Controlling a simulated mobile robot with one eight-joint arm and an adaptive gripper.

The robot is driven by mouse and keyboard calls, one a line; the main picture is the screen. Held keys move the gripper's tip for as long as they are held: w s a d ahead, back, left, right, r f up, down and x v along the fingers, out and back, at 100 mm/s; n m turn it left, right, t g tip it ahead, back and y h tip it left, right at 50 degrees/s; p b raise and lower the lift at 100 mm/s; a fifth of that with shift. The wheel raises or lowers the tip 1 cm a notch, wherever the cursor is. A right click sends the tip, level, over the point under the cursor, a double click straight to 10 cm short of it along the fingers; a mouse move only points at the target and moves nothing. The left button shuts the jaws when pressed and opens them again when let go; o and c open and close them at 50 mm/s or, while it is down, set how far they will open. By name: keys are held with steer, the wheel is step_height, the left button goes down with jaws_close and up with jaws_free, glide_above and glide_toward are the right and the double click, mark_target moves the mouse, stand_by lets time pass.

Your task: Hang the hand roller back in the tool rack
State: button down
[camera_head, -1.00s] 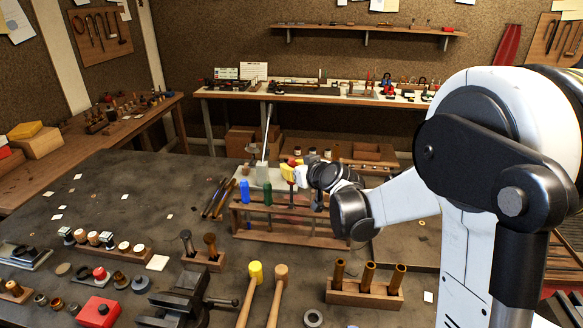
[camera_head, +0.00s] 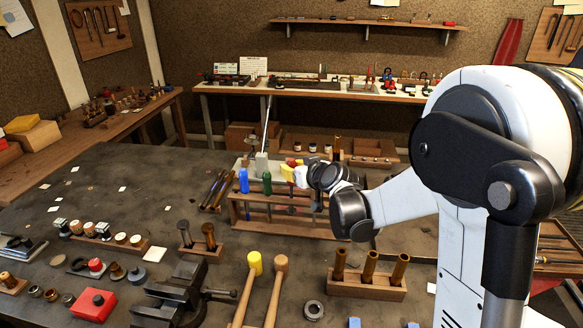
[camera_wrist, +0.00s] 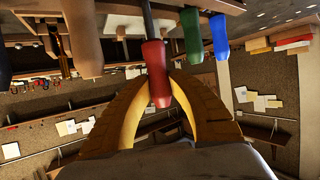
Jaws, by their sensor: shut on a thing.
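The wooden tool rack (camera_head: 285,233) stands on the dark bench, with a blue-handled tool (camera_head: 243,181) and a green-handled tool (camera_head: 267,183) upright in its left part. My gripper (camera_head: 290,173) is at the rack, to the right of the green handle. In the wrist view its yellow fingers (camera_wrist: 165,95) are shut around a red handle (camera_wrist: 157,75), which I take to be the hand roller's. Its dark shaft runs up out of that picture beside the rack's rail (camera_wrist: 178,9), so its far end is hidden. I cannot tell whether it is seated in a slot.
The blue (camera_wrist: 217,35) and green (camera_wrist: 191,35) handles are close beside the held tool in the wrist view. A vise (camera_head: 180,290), two mallets (camera_head: 255,264) and a wooden block with upright brass tubes (camera_head: 366,288) stand in front of the rack.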

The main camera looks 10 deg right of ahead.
steer(key=shift+f+b, duration=1.95)
steer(key=shift+f, duration=0.5)
steer(key=c, duration=1.2)
jaws_free()
steer(key=v, duration=1.2)
